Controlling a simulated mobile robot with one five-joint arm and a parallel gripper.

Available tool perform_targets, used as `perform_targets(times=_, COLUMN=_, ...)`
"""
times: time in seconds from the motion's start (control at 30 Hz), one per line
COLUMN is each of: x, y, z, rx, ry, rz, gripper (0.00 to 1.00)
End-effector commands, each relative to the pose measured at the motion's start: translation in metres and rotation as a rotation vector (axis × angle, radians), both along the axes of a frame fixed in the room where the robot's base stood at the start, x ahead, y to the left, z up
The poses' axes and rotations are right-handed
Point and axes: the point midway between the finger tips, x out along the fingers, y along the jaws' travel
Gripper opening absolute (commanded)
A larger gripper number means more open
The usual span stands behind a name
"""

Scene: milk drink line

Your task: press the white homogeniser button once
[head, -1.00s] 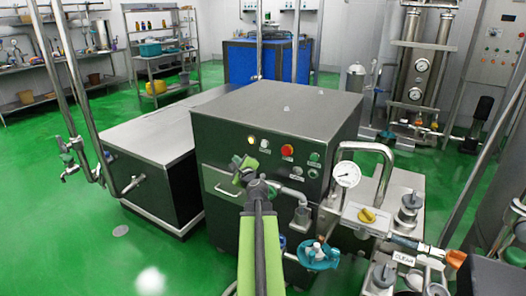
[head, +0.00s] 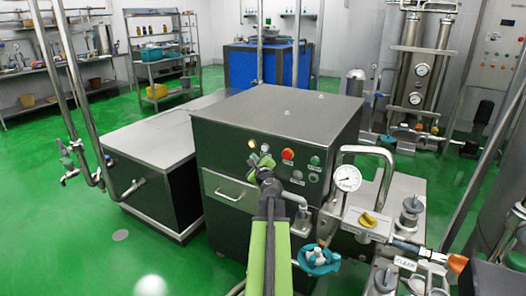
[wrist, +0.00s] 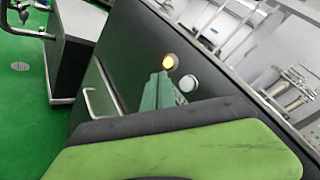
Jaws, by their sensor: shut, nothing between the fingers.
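The white button (wrist: 187,84) is a round cap in a pale ring on the dark front of the homogeniser cabinet (head: 228,150). In the wrist view it sits just right of and below a lit amber lamp (wrist: 169,61). In the head view the white button (head: 265,147) shows just above my gripper (head: 261,160). My gripper is shut and empty. In the wrist view its green fingertips (wrist: 164,80) are in front of the panel, just left of the white button. I cannot tell whether they touch the panel or the button.
A red button (head: 288,154) and a green button (head: 315,160) sit right of the white one. A pressure gauge (head: 347,178), pipes and a blue-green valve handle (head: 318,260) crowd the right side. Green floor (head: 60,230) is open at left.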

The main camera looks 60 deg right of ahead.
Motion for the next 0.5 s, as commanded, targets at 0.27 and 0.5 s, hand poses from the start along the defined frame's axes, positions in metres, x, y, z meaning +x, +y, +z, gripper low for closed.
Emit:
perform_targets(times=0.27, x=0.0, y=-0.043, z=0.0, rx=0.001, ry=-0.001, rz=-0.001, gripper=0.0)
perform_targets(times=0.5, x=-0.001, y=-0.052, z=0.0, rx=0.0, ry=0.0, rz=-0.001, gripper=0.0)
